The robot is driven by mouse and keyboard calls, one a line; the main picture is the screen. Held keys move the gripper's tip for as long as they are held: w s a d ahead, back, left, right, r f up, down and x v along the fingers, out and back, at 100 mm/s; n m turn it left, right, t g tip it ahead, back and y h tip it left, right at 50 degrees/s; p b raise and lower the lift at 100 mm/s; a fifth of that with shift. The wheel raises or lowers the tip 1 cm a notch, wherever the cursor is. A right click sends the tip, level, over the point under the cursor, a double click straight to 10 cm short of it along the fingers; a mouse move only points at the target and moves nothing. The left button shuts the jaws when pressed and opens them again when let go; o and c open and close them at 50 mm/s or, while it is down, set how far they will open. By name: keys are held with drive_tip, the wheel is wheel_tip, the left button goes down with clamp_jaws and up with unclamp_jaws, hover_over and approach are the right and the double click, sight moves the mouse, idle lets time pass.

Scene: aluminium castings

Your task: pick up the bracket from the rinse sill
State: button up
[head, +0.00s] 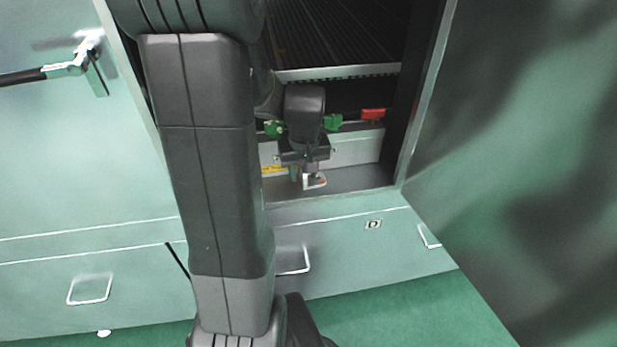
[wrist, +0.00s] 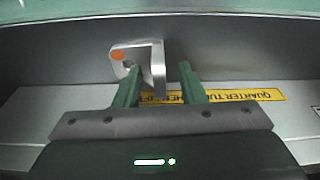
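The bracket (wrist: 158,70) is a small silver angled metal piece with an orange dot and a hole, on the grey rinse sill (head: 358,180). In the head view the bracket (head: 309,185) shows just below my gripper (head: 302,175), partly hidden by it. In the wrist view my gripper (wrist: 160,78) has its two green fingers apart. The bracket's upright plate stands between them, with a visible gap to the right finger. The left finger overlaps the bracket's left part in the picture; I cannot tell whether they touch.
A yellow label (wrist: 255,95) lies behind the fingers. Green fittings (head: 333,122) and a red part (head: 373,114) sit above the sill inside the opening. The opening's right frame (head: 425,95) stands close by. Drawer fronts with handles (head: 293,262) are below.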

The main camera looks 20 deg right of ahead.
clamp_jaws()
drive_tip(key=shift+r, duration=0.15)
